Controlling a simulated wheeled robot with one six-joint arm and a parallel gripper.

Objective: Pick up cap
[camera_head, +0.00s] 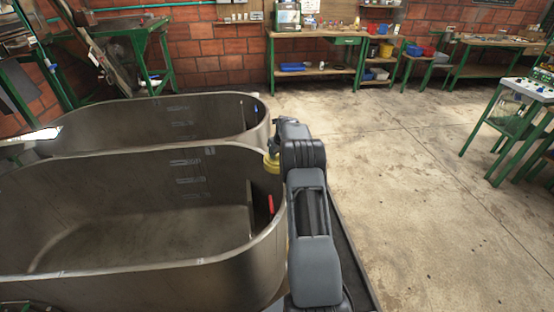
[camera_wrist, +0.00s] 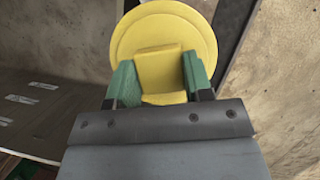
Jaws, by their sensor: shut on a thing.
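The cap (camera_wrist: 165,30) is a round yellow disc with a raised square grip in its middle. In the wrist view the two green fingers of my gripper (camera_wrist: 160,78) are on either side of that square grip and shut on it. In the head view a yellow part of the cap (camera_head: 271,164) shows at the rim of the front metal tub, just left of my arm. My gripper is mostly hidden behind my arm there. I cannot tell whether the cap touches anything beyond the fingers.
Two large oval metal tubs, a front one (camera_head: 120,215) and a rear one (camera_head: 150,118), stand left of my arm. A green workbench (camera_head: 316,73) is at the back wall. A green-legged table (camera_head: 520,115) is at the right. The concrete floor (camera_head: 410,170) between is clear.

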